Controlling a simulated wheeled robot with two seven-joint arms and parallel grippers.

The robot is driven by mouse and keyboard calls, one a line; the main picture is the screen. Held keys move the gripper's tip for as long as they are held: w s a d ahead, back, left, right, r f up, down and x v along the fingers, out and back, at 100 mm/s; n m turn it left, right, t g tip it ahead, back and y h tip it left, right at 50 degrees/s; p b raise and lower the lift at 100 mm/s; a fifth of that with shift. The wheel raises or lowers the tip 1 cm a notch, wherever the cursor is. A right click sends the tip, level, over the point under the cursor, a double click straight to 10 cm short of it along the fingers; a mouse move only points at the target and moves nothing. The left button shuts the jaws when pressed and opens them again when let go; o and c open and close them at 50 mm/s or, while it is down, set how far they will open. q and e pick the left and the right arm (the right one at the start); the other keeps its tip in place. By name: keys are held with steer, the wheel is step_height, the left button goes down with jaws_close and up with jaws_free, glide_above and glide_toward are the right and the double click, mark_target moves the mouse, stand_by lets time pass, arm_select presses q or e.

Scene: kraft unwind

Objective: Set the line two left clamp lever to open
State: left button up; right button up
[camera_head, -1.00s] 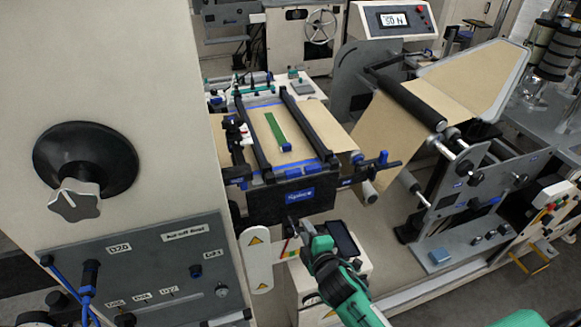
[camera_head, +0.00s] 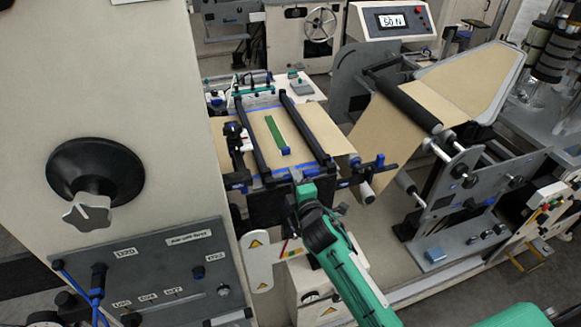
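The splice table (camera_head: 265,205) stands in the middle, with brown web and a green strip (camera_head: 276,133) on it. Two black clamp bars run along it, a left bar (camera_head: 252,135) and a right bar (camera_head: 302,124). A black lever with blue parts (camera_head: 237,180) sticks out at the table's front left, and another with blue ends (camera_head: 372,164) at its front right. My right gripper (camera_head: 297,180) is at the table's front edge, between these levers and apart from the left one. Its fingers are too small and dark to read. My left gripper is out of view.
A beige cabinet with a black knob (camera_head: 95,172) and a grey control panel (camera_head: 150,280) fills the left. A white plate with warning signs (camera_head: 257,262) is beside my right arm. A roller stand (camera_head: 470,195) is at right; a display (camera_head: 391,20) is behind.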

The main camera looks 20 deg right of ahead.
steer(key=shift+w+p, duration=0.3)
steer(key=shift+w, duration=1.3)
jaws_close()
